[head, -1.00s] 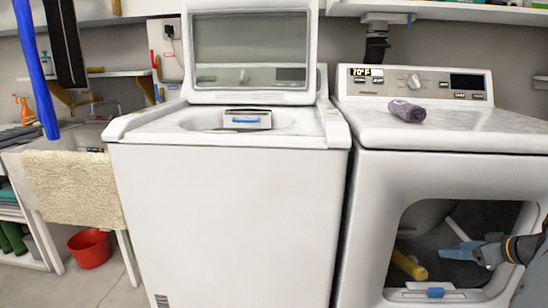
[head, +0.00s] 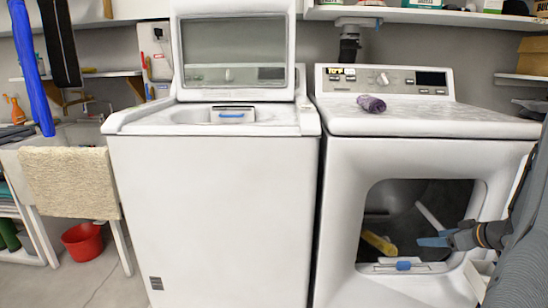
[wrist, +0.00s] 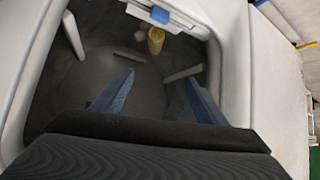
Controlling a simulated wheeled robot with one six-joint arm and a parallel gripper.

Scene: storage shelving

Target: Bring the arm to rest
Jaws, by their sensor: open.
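My gripper (head: 432,241) is at the open front of the dryer (head: 345,180), with its blue fingertips inside the opening. In the wrist view my gripper (wrist: 155,95) has its two blue fingers spread apart with nothing between them. A yellow rolled item (head: 379,243) lies inside the drum to the left of the fingers. It also shows in the wrist view (wrist: 156,40), beyond the fingertips and apart from them. My grey arm enters from the right edge of the head view.
The dryer opening's rim (head: 478,225) is close around my gripper. A purple rolled cloth (head: 371,103) lies on the dryer top. A washer (head: 215,200) with its lid raised stands to the left. A red bucket (head: 83,243) sits on the floor at far left.

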